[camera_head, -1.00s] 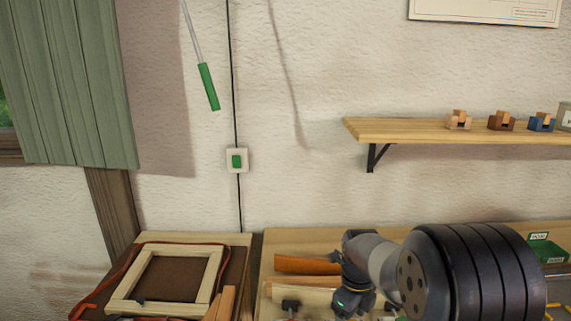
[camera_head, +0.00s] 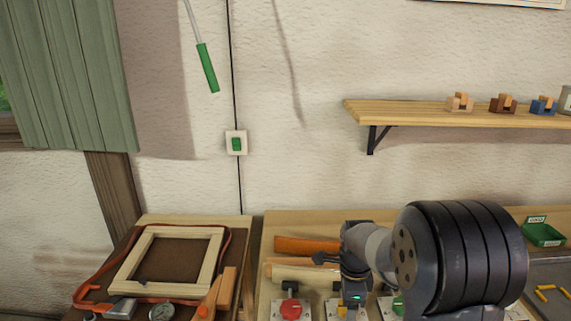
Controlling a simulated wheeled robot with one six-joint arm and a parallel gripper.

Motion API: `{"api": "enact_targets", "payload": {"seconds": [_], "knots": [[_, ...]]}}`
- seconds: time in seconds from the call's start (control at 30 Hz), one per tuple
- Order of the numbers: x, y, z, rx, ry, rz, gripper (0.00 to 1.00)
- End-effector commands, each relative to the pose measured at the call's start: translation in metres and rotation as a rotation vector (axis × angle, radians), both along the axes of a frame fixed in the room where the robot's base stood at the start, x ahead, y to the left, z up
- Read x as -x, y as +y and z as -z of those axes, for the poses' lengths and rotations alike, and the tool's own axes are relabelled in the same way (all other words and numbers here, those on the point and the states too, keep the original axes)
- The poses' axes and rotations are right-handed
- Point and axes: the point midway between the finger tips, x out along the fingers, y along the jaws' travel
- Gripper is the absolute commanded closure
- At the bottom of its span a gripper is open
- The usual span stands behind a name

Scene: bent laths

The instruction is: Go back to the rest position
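My arm reaches over the workbench at the lower right, and its thick dark ribbed link hides part of the bench. My gripper (camera_head: 323,258) seems to be the small dark part at the left of the arm's end, pointing left above the pale laths (camera_head: 302,272). It is too small to tell whether its fingers are open or shut. I see nothing clearly held in it. An orange-brown lath (camera_head: 306,245) lies behind it on the bench (camera_head: 285,222).
Below the arm are a red knob (camera_head: 291,309) on a plate and a partly hidden green one. A wooden frame with an orange strap (camera_head: 228,262) lies on the left table. A wall shelf (camera_head: 425,113) holds small blocks. A green tray (camera_head: 543,234) is at the right.

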Motion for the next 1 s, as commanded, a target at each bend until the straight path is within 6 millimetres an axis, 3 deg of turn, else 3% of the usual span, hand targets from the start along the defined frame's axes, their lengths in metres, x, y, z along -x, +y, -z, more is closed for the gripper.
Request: {"api": "enact_targets", "payload": {"seconds": [1.0], "knots": [[0.0000,0.0000,-0.0001,0.000,0.000,-0.804,0.32]]}}
